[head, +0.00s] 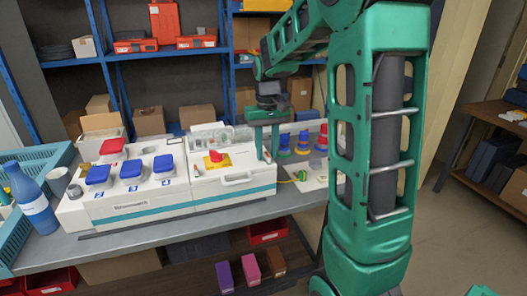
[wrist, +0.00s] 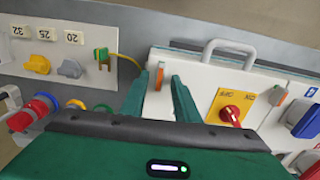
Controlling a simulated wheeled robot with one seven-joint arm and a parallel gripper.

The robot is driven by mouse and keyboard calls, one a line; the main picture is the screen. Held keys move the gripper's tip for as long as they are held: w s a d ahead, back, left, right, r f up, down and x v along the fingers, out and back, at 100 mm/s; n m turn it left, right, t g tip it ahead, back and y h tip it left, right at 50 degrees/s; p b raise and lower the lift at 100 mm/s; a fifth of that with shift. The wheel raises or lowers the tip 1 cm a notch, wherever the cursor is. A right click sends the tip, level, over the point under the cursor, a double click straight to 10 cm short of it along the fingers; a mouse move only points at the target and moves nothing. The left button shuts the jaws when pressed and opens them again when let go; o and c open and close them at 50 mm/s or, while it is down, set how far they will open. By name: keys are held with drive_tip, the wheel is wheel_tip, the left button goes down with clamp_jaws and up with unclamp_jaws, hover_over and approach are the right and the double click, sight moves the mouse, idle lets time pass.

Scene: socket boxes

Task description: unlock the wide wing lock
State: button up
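An orange wing lock (wrist: 159,77) on a pale base sits on the white machine's top, left of the carry handle (wrist: 228,45) in the wrist view. A second orange wing lock (wrist: 281,97) sits to the right of the red switch. I cannot tell for certain which is the wider one. My gripper (wrist: 158,92) is open, its two green fingers on either side of the first lock in the picture. I see no clear contact, and the height gap cannot be told. In the head view my gripper (head: 265,150) points down at the right end of the machine.
A red rotary switch (wrist: 231,114) on a yellow plate lies right of the fingers. The white machine (head: 130,208) carries blue-lidded sockets (head: 163,163). A panel with knobs and a green plug (wrist: 101,55) lies beside it. A blue bottle (head: 35,205) stands far left.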

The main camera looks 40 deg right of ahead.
sight(266, 154)
drive_tip(key=shift+r, duration=0.1)
wheel_tip(266, 154, up, 10)
drive_tip(key=shift+r, duration=0.25)
idle(0.6)
drive_tip(key=s+a+f+m, duration=0.1)
drive_tip(key=s+f, duration=0.3)
drive_tip(key=s, duration=0.5)
drive_tip(key=s+a+f+m, duration=0.1)
drive_tip(key=s+f, duration=0.3)
drive_tip(key=s, duration=0.6)
drive_tip(key=s+a+f+m, duration=0.1)
drive_tip(key=s+f, duration=0.3)
drive_tip(key=s, duration=0.6)
